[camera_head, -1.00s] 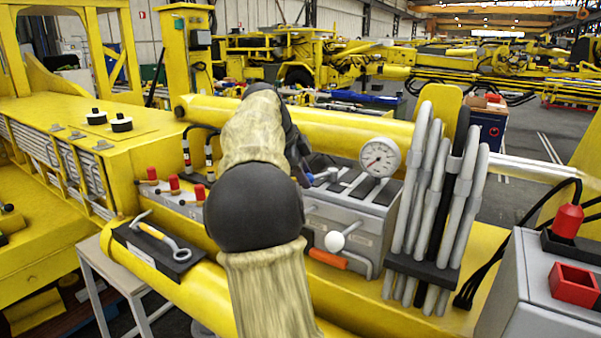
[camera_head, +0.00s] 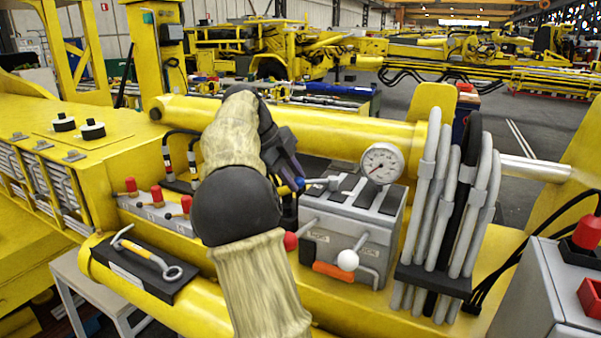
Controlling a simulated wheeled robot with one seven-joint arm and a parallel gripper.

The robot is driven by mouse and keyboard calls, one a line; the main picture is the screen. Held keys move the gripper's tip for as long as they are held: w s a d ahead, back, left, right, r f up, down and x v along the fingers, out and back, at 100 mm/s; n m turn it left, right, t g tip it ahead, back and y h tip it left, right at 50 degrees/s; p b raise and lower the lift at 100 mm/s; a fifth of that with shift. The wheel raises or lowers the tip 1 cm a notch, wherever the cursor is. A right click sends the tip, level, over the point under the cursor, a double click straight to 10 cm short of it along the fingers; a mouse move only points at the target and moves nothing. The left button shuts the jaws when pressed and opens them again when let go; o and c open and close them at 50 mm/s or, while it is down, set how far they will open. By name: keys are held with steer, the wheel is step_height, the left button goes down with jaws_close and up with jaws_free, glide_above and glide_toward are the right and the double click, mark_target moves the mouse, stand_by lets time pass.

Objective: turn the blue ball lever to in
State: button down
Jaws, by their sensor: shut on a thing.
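The blue ball (camera_head: 300,183) of the lever is a small blue spot at the upper left of the grey valve block (camera_head: 372,225). My gripper (camera_head: 294,178) reaches down to it from the left and is shut on it; the fingers are dark and small, so the exact hold is hard to see. My arm's dark joint and sleeve hide the left side of the block. The lever's shaft and any marking beside it cannot be made out.
A red ball (camera_head: 290,241) and a white ball (camera_head: 347,260) are on other levers of the block. A pressure gauge (camera_head: 382,163) stands above it. Grey hoses (camera_head: 466,210) rise close on the right. A yellow cylinder (camera_head: 320,130) runs behind.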

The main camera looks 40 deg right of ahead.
steer(key=shift+f, duration=0.15)
steer(key=c, duration=1.1)
jaws_free()
steer(key=shift+d, duration=0.1)
steer(key=shift+c, duration=0.2)
steer(key=p+v, duration=0.7)
steer(key=v, duration=1)
steer(key=shift+w+r+p, duration=0.15)
steer(key=shift+r+p, duration=0.15)
